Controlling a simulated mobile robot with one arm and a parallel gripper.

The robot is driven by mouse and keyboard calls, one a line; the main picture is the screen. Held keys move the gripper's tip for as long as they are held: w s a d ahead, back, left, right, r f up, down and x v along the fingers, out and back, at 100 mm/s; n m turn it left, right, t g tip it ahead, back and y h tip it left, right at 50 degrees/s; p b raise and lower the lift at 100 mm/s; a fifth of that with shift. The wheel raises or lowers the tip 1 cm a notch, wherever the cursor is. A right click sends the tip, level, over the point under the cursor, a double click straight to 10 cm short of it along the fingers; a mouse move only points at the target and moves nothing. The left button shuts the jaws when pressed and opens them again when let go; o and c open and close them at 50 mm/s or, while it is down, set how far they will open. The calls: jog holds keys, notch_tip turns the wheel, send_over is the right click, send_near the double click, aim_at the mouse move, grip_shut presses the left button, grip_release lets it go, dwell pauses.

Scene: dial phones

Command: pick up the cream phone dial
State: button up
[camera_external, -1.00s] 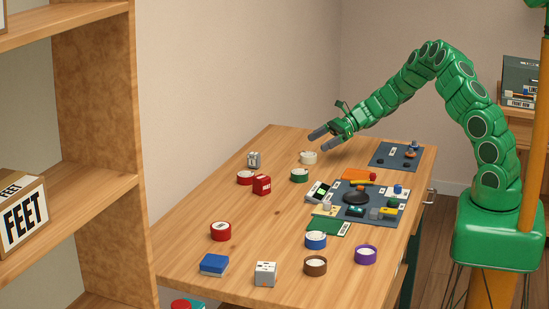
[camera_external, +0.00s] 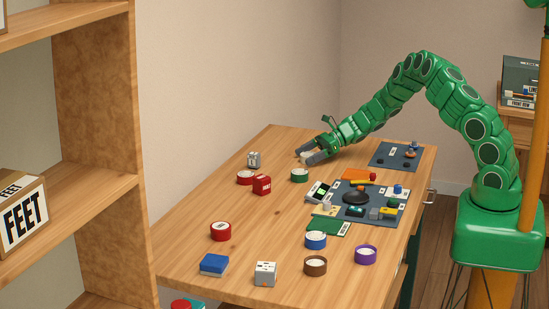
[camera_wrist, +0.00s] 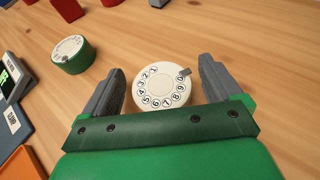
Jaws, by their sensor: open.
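The cream phone dial (camera_wrist: 162,86) lies flat on the wooden table, its numbered face up, in the middle of the wrist view. My gripper (camera_wrist: 160,80) is open, with one grey finger on each side of the dial. The right finger is close to the dial's edge; whether it touches cannot be told. In the external view my gripper (camera_external: 306,154) is low over the far part of the table, and the cream dial (camera_external: 307,157) is partly hidden between its fingers.
A green dial (camera_external: 299,175) stands near my gripper, towards the front. A red dial (camera_external: 246,177) and a red block (camera_external: 262,185) are to the left. A dark mat (camera_external: 383,151) lies to the right. Several other dials and blocks are at the front of the table.

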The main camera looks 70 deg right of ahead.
aim_at(305, 154)
jog(key=shift+w+a+f, duration=0.1)
jog(key=shift+w, duration=0.05)
jog(key=shift+c, duration=0.3)
jog(key=c, duration=1.1)
jog(key=shift+r, duration=0.6)
notch_tip(305, 154, up, 2)
jog(key=shift+r, duration=0.2)
jog(key=s+a+r, duration=0.1)
jog(key=s+r, duration=0.2)
jog(key=s, duration=0.1)
jog(key=s+a+r, duration=0.2)
jog(key=s+r, duration=0.1)
jog(key=s, duration=0.1)
jog(key=s+a+r, duration=0.1)
jog(key=s+r, duration=0.2)
jog(key=s, duration=0.2)
jog(key=shift+s+a+r, duration=0.1)
jog(key=shift+a+r, duration=0.1)
jog(key=shift+a, duration=0.05)
